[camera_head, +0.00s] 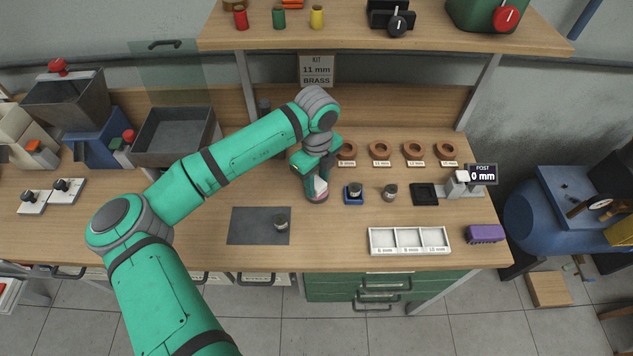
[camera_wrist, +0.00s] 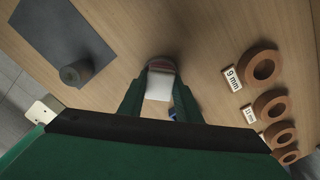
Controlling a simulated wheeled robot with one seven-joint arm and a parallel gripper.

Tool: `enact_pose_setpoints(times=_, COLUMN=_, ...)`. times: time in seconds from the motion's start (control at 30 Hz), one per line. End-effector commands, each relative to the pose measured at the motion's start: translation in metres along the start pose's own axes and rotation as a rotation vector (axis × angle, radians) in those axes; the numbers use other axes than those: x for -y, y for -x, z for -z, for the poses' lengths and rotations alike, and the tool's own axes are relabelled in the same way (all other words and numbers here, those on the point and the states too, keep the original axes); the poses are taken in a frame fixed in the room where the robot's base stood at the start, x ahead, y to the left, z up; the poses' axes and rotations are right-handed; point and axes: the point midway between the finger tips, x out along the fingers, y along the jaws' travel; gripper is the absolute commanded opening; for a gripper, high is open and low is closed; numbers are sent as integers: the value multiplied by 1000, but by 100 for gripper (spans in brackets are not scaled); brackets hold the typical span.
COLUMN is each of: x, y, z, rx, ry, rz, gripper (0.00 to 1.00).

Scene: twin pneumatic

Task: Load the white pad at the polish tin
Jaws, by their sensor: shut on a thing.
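My gripper (camera_head: 315,182) is shut on the white pad (camera_wrist: 158,86), which sits between its two fingers in the wrist view. The pad also shows as a small white patch (camera_head: 320,185) in the head view. The polish tin (camera_head: 317,198) is a small round tin directly beneath the fingertips. In the wrist view its pinkish-brown rim (camera_wrist: 161,64) shows just beyond the pad. The pad's far end overlaps the tin in both views. I cannot tell whether it touches the polish inside, as the pad and fingers hide part of the tin.
A dark mat (camera_head: 247,226) with a metal cylinder (camera_head: 281,222) lies left of the tin. A blue holder (camera_head: 354,199) and another cylinder (camera_head: 390,192) stand to the right. Labelled copper rings (camera_head: 381,148) line the back. A white three-compartment tray (camera_head: 409,252) is at front right.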

Motion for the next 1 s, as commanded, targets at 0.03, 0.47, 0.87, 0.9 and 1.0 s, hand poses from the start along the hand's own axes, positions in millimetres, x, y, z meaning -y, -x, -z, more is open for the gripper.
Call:
enact_pose_setpoints(times=0.03, x=-1, y=-1, z=0, rx=1, ry=1, rz=-3, gripper=13)
enact_pose_setpoints(times=0.47, x=0, y=10, z=1, rx=0, ry=-1, rz=-3, gripper=13)
enact_pose_setpoints(times=0.87, x=5, y=38, z=5, rx=0, ry=-11, rz=-1, gripper=13)
enact_pose_setpoints(times=0.9, x=4, y=41, z=4, rx=0, ry=-10, rz=-2, gripper=13)
enact_pose_setpoints(times=1.0, x=2, y=48, z=3, rx=0, ry=-6, rz=-2, gripper=13)
